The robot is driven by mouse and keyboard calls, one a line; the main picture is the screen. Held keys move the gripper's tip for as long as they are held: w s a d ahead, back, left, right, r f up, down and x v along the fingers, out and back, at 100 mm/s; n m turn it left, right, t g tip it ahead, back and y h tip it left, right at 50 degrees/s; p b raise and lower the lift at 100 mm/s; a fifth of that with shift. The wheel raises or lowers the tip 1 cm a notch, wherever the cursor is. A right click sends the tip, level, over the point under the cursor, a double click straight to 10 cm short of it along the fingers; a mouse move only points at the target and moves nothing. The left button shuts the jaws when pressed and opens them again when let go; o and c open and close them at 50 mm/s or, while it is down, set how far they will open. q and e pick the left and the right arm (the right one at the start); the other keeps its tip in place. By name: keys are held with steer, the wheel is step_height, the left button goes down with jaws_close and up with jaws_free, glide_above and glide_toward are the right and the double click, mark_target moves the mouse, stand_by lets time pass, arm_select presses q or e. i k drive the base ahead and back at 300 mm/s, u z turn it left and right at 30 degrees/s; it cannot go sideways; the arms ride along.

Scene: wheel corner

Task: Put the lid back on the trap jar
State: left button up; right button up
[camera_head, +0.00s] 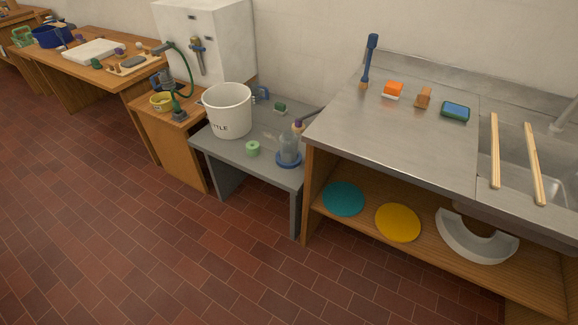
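A clear, bluish jar (289,146) stands upright on the low grey table, with a blue ring or dish (288,160) around its foot. It looks like the trap jar. Its top is partly crossed by a thin grey rod and a small purple and tan thing, so I cannot tell clearly whether its mouth is open. A small round light-green piece (252,149) lies on the same table to the left of the jar, apart from it. It may be the lid, but I cannot be sure. Neither of my grippers is in view.
A white bucket (228,110) stands on the grey table (232,150) behind the green piece. The higher steel counter (400,128) rises close on the right. A wooden bench with a green hose (188,67) is to the left. The tiled floor in front is clear.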

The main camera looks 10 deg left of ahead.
mark_target(288, 141)
steer(key=z, duration=0.3)
steer(key=k, duration=0.7)
steer(key=u, duration=0.25)
steer(key=i, duration=0.5)
steer(key=u, duration=0.85)
steer(key=i, duration=0.9)
steer(key=z, duration=0.1)
